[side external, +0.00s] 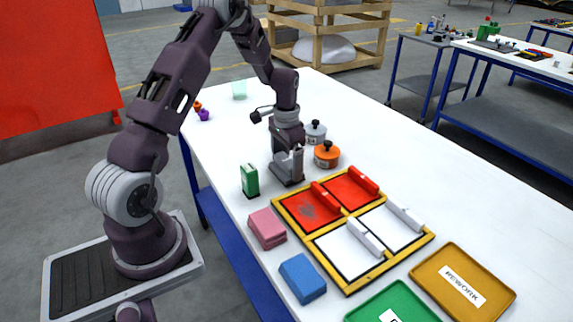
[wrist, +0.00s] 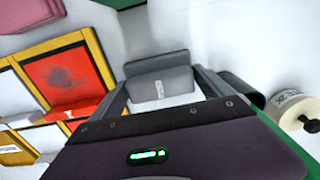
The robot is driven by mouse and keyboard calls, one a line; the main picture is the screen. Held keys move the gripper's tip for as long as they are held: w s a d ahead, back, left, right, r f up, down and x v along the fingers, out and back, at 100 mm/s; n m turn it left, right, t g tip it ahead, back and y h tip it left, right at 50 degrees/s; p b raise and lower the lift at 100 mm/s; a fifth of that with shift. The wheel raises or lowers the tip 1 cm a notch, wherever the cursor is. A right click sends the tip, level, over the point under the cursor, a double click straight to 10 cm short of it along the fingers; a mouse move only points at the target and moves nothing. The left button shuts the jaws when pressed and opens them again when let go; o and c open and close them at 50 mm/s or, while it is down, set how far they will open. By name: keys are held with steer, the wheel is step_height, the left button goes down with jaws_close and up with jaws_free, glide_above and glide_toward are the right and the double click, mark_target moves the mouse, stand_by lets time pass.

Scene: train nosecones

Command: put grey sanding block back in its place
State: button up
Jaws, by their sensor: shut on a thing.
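My gripper (side external: 287,168) is low over the white table, behind the green block. It is shut on the grey sanding block (wrist: 160,78), which sits between the two fingers in the wrist view. In the side view the grey block blends with the grey fingers, and I cannot tell whether it touches the table. A green block (side external: 249,180) stands upright close by. A pink block (side external: 267,228) and a blue block (side external: 302,278) follow along the table's near edge in a rough row with it.
A yellow-framed rack (side external: 345,218) with red and white panels lies right of the blocks. An orange pot (side external: 326,155) and a grey pot (side external: 314,132) stand beside my gripper. A green tray (side external: 390,303) and an amber REWORK tray (side external: 462,287) are in front. The table's right side is clear.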

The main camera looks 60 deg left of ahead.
steer(key=shift+f, duration=0.25)
steer(key=o, duration=1.2)
steer(key=shift+f, duration=0.1)
